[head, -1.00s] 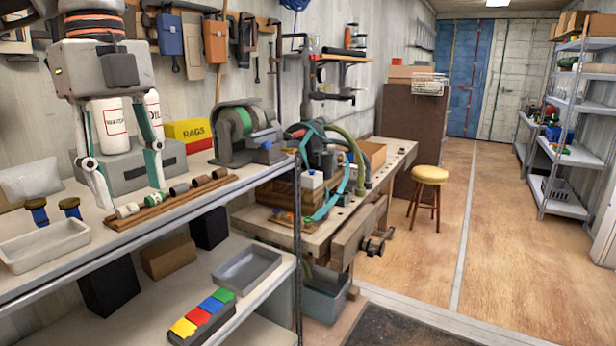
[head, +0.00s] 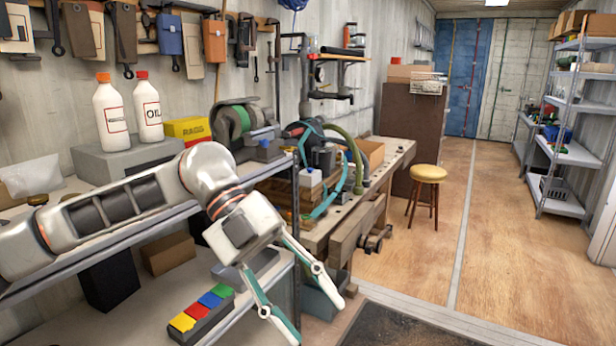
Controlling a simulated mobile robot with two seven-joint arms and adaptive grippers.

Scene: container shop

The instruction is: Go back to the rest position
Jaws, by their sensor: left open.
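My left gripper (head: 315,322) is open and empty. Its arm comes in from the left and crosses in front of the shelf bench (head: 60,262). The two teal and white fingers point down and to the right, in front of the bench's right end. They look apart from any object. The arm hides much of the bench top, including its front middle part. My right gripper is not in view.
Two white bottles (head: 112,118) (head: 148,108) stand on a grey box (head: 120,158) at the back. A yellow rags box (head: 188,130) is beside them. A workbench (head: 340,215) and a yellow stool (head: 429,175) stand beyond. The wooden floor at right is clear.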

